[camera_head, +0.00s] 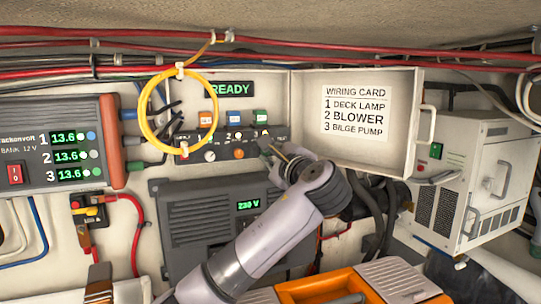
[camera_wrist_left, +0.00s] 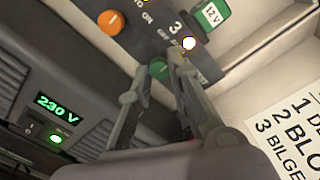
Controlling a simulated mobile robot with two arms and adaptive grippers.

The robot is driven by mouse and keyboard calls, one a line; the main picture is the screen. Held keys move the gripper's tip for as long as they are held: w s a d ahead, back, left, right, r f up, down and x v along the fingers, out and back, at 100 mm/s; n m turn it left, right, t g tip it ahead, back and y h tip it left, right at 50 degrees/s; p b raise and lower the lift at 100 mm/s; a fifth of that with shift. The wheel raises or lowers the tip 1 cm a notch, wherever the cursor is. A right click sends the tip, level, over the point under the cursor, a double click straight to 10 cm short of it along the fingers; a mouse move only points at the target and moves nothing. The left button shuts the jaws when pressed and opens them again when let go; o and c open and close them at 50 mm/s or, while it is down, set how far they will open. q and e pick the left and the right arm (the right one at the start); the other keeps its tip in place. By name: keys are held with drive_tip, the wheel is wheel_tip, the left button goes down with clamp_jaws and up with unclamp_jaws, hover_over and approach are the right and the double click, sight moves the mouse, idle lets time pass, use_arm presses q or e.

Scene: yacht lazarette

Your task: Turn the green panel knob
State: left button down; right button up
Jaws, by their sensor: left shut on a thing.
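The green panel knob (camera_wrist_left: 158,68) shows in the left wrist view on the dark switch panel (camera_wrist_left: 150,35), between the fingertips of my left gripper (camera_wrist_left: 157,78). The fingers are shut on the knob from both sides. In the head view my left gripper (camera_head: 273,152) reaches the right end of the panel (camera_head: 190,143), and its fingers largely hide the knob there. My right gripper is not in view.
An orange knob (camera_head: 239,153) and a white knob (camera_head: 210,155) sit left on the same panel. A yellow cable loop (camera_head: 143,118) hangs before its left side. The open lid with a wiring card (camera_head: 357,112) stands right. A grey 230 V unit (camera_head: 202,228) is below.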

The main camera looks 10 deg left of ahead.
use_arm(q)
drive_tip(key=shift+f+n+b, duration=0.3)
drive_tip(key=shift+n+b, duration=0.6)
drive_tip(key=shift+b, duration=0.2)
drive_tip(key=n+b, duration=0.2)
drive_tip(key=shift+n, duration=0.3)
drive_tip(key=n+b, duration=0.2)
drive_tip(key=shift+r+n, duration=0.1)
drive_tip(key=shift+n, duration=0.3)
drive_tip(key=shift+n+b, duration=0.65)
drive_tip(key=shift+n, duration=0.15)
drive_tip(key=shift+r, duration=0.1)
drive_tip(key=c, duration=1.5)
unclamp_jaws()
drive_tip(key=shift+r, duration=0.1)
